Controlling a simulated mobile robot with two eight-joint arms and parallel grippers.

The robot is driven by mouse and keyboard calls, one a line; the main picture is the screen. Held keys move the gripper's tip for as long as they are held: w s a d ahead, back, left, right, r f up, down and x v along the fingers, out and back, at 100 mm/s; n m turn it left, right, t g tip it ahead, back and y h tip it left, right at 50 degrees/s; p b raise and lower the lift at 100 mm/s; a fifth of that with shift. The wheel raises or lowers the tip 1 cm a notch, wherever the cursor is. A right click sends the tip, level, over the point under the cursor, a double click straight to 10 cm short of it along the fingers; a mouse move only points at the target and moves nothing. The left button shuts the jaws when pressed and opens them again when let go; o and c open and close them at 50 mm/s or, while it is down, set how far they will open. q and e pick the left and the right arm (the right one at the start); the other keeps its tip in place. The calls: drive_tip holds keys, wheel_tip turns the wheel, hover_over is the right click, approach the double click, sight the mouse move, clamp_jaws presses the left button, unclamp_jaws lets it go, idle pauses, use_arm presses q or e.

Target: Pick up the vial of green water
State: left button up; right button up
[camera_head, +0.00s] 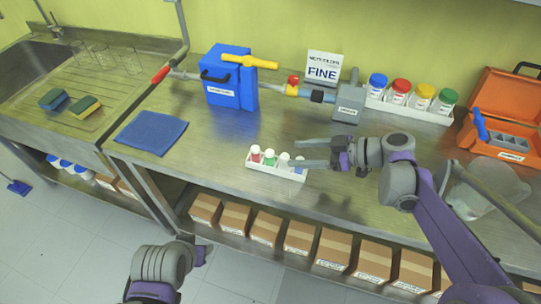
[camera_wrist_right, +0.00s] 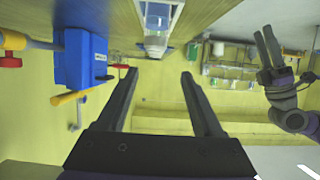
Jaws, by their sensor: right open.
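The vial of green water, with a green label or liquid (camera_head: 269,158), stands in a small white rack (camera_head: 277,176) on the steel bench, second from the left. A red-marked vial (camera_head: 255,154) is left of it and paler vials (camera_head: 284,161) are right of it. My right gripper (camera_head: 300,153) is open and empty, its fingers pointing left at the rack's right end. In the right wrist view the open fingers (camera_wrist_right: 158,75) have nothing between them; a clear vial with blue content (camera_wrist_right: 157,18) shows beyond. My left gripper (camera_wrist_right: 266,45) appears open and empty there.
A blue box (camera_head: 230,85) with a yellow handle and a grey device (camera_head: 348,105) stand behind. Bottles with coloured caps (camera_head: 400,90) line the back right beside an orange toolbox (camera_head: 505,110). A blue cloth (camera_head: 151,133) lies left. Bench between cloth and rack is clear.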

sight(273, 153)
drive_tip(key=x, duration=0.7)
drive_tip(key=shift+w+f, duration=0.35)
drive_tip(key=shift+w, duration=0.1)
drive_tip(key=shift+d, duration=0.1)
clamp_jaws()
